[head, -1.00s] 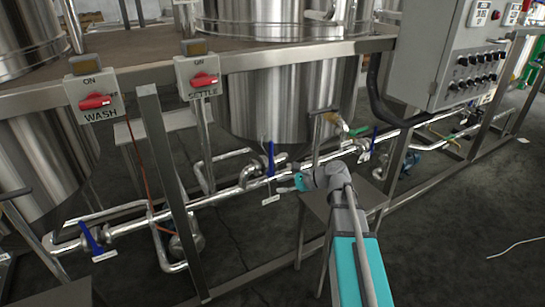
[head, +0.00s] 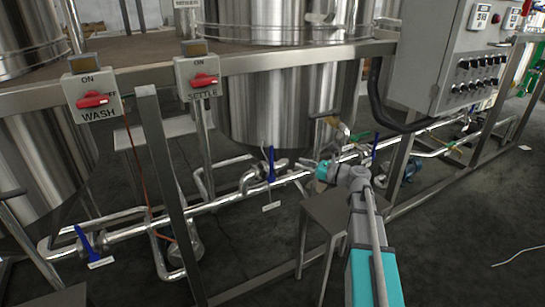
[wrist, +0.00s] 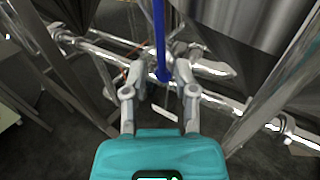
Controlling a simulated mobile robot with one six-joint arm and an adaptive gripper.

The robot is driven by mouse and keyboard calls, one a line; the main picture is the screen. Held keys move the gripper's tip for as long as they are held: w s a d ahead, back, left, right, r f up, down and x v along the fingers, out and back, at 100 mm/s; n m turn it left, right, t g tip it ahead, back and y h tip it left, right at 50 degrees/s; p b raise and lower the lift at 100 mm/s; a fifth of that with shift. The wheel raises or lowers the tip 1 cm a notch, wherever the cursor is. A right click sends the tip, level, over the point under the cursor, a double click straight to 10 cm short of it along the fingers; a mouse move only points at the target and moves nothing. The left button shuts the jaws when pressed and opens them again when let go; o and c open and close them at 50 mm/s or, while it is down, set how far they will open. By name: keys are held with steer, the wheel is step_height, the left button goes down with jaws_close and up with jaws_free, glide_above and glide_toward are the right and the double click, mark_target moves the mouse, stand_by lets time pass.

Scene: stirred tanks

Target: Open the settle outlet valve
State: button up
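A blue valve lever (head: 271,165) stands upright on the pipe below the middle tank, right of the SETTLE switch post; a blank-looking white tag (head: 271,206) hangs below it. I take it for the settle outlet valve, though the tag is unreadable. My gripper (head: 303,163) is just right of this lever in the head view. In the wrist view the blue lever (wrist: 160,42) rises between the two spread fingers of my gripper (wrist: 161,66), beyond their tips. The gripper is open, with no visible contact on the lever.
The SETTLE switch box (head: 198,79) and WASH switch box (head: 93,97) are on the frame. Other blue levers are at lower left (head: 86,243) and right (head: 375,146). A small metal table (head: 327,212) stands under my arm. A control cabinet (head: 450,60) is at upper right.

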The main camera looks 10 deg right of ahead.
mark_target(271, 155)
steer(key=shift+x, duration=6)
steer(key=shift+d, duration=0.1)
steer(key=shift+c, duration=0.3)
